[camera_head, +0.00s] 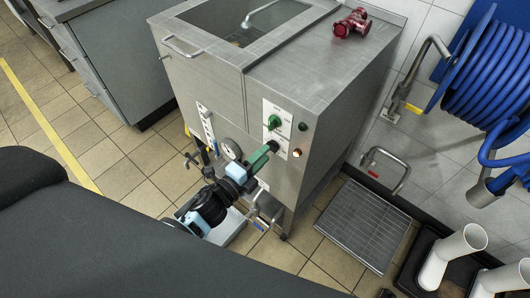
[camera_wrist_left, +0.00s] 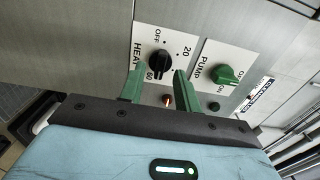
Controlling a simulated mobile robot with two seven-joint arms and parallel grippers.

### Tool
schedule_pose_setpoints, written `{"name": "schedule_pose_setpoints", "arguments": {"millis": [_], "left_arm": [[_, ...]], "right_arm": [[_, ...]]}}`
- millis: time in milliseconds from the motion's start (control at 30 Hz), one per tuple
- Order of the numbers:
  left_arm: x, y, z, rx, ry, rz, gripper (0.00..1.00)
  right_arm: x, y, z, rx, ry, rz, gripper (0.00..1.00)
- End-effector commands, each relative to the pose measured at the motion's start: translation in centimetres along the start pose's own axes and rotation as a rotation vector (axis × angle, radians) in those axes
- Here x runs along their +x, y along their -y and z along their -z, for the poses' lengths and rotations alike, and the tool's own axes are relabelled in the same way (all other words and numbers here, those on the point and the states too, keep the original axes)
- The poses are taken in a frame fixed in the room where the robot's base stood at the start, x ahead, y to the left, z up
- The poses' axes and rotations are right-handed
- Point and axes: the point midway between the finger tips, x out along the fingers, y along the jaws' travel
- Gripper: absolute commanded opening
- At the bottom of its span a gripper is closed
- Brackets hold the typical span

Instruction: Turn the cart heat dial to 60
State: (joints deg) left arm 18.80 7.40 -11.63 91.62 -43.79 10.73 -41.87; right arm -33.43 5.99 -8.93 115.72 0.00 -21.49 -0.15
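The cart (camera_head: 215,85) is a steel cabinet with an open basin on top. Its heat dial is a black knob (camera_wrist_left: 159,61) on a white plate marked HEAT, with OFF, 20 and 60 around it. I cannot tell clearly where its pointer stands. My left gripper (camera_wrist_left: 158,74) has its two green fingers apart, one at each side of the knob's lower part, with gaps visible. In the head view the left gripper (camera_head: 267,151) reaches the cart's front panel, and its fingers partly hide the dial. My right gripper is not in view.
A green pump knob (camera_wrist_left: 226,75) sits beside the heat dial. A lit amber lamp (camera_wrist_left: 167,100) is below it. Red fitting (camera_head: 351,23) lies on the cart top. A blue hose reel (camera_head: 490,75), floor grate (camera_head: 362,225) and white pipes (camera_head: 452,255) are at the right.

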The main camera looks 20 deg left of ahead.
Motion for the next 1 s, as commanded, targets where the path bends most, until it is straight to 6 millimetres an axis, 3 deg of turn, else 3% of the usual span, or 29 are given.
{"name": "schedule_pose_setpoints", "arguments": {"millis": [200,400,1000], "left_arm": [[-3.6,-0.1,0.0,0.001,-0.001,-0.002,0.33],[-5.5,-0.1,0.0,0.000,0.000,-0.001,0.33],[-5.8,0.0,0.0,0.000,0.000,0.000,0.33]], "right_arm": [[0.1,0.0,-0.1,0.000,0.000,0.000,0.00],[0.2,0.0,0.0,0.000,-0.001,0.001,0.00],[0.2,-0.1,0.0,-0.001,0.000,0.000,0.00]]}}
